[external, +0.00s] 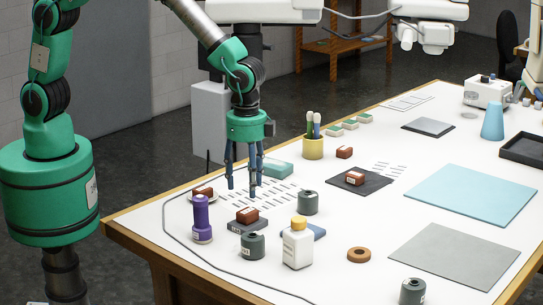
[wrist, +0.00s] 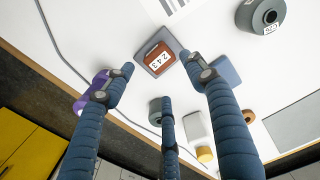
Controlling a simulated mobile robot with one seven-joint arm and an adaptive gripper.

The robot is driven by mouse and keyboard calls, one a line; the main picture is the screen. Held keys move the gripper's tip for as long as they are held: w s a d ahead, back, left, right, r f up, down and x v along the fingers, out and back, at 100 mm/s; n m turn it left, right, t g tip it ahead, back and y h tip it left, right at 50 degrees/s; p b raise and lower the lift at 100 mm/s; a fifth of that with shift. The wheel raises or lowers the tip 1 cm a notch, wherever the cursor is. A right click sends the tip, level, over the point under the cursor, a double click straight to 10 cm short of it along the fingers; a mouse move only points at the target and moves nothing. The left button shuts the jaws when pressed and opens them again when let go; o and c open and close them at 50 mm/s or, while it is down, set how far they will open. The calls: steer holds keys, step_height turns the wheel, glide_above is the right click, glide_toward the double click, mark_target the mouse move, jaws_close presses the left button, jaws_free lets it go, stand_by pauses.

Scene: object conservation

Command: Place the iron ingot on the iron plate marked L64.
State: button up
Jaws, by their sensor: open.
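A reddish-brown block (external: 247,215) with a white label sits on a small dark grey plate (external: 236,227). In the wrist view this block (wrist: 154,56) shows a label that seems to read 243, on its grey plate (wrist: 141,57). Similar blocks stand on a white dish (external: 203,193), on a black square plate (external: 354,178) and on the bare table (external: 344,152). I cannot tell which one is the iron ingot, and no L64 mark is legible. My gripper (external: 242,189) is open and empty, its three blue fingers above the table near the block on the grey plate.
A purple flashlight-like item (external: 202,220), a dark grey weight (external: 252,246), another weight (external: 308,202) and a white bottle with a yellow cap (external: 298,247) crowd around the block. A cable runs along the near left table edge. Large blue (external: 470,194) and grey (external: 455,254) sheets lie at right.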

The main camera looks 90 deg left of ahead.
steer(key=shift+r, duration=2.4)
steer(key=s+a+r+n+t, duration=0.1)
steer(key=s+a+r+n, duration=0.1)
steer(key=s+a+r, duration=0.7)
steer(key=s+a+r+n+t, duration=0.25)
steer(key=a+r, duration=0.55)
steer(key=r, duration=0.4)
steer(key=s+a+r+n, duration=0.1)
steer(key=s+a, duration=0.2)
steer(key=s, duration=0.3)
steer(key=s+a+r+n+t, duration=0.1)
steer(key=s+a+r+n, duration=0.1)
steer(key=s+a, duration=0.2)
steer(key=s+a+r+n+t, duration=0.1)
steer(key=s+a+r, duration=0.1)
steer(key=s, duration=0.8)
steer(key=shift+a+r, duration=0.15)
steer(key=shift+a, duration=0.6)
steer(key=shift+n, duration=0.25)
